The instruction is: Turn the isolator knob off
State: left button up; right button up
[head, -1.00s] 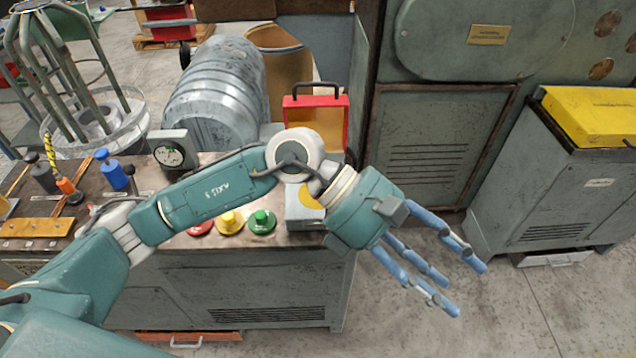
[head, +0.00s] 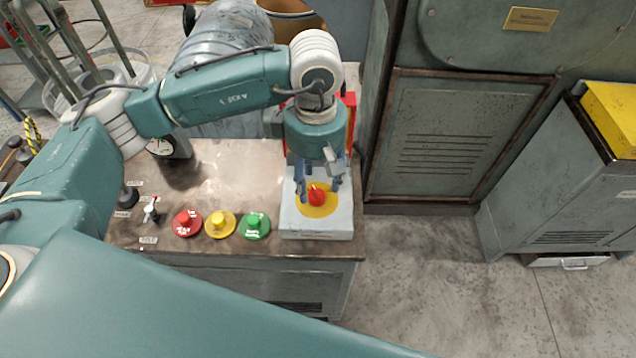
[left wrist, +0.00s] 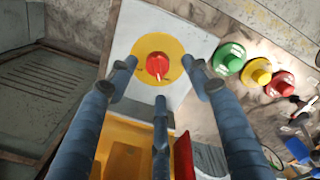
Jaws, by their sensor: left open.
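The isolator knob (head: 316,194) is red and sits on a yellow disc (head: 318,211) on top of a pale grey box (head: 290,222) at the bench's right end. In the left wrist view the knob (left wrist: 157,66) shows a white mark at its lower edge. My left gripper (head: 318,186) points down at the knob from above and behind, its blue fingers spread. In the left wrist view the open fingers (left wrist: 157,85) stand around the near side of the knob, with nothing held. Whether any finger touches it, I cannot tell. My right gripper is not in view.
Red (head: 187,223), yellow (head: 220,224) and green (head: 254,225) buttons stand in a row left of the box. A small toggle switch (head: 151,209) is further left. A red frame (head: 350,120) stands behind the box. Floor is clear to the right.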

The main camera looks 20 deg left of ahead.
aim_at(317, 192)
pick_arm(q)
jog(key=f, duration=0.4)
jog(key=shift+w+p, duration=0.35)
jog(key=shift+f, duration=0.45)
jog(key=shift+s, duration=0.1)
jog(key=shift+c, duration=0.5)
